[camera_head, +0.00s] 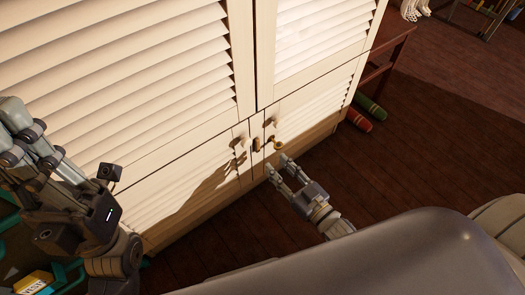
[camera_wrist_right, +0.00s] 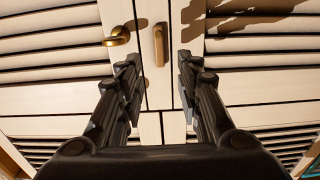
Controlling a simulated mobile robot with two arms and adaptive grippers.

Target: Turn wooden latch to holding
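The small wooden latch (camera_head: 257,144) is on the lower wardrobe doors, beside the seam. In the right wrist view the latch (camera_wrist_right: 159,45) is upright, parallel to the seam, and does not visibly cross it. A brass handle (camera_wrist_right: 117,37) is to its left there; it also shows in the head view (camera_head: 279,144). My right gripper (camera_head: 278,166) is open and empty, just short of the latch. In the right wrist view its fingers (camera_wrist_right: 158,72) frame the latch, apart from it. My left gripper (camera_head: 22,130) is at the left edge, away from the latch; its fingertips are unclear.
The louvred wardrobe (camera_head: 130,130) fills the left and middle. A wooden table (camera_head: 395,42), a red roll (camera_head: 358,119) and a green roll (camera_head: 370,106) stand or lie right. Dark floor (camera_head: 430,150) there is clear.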

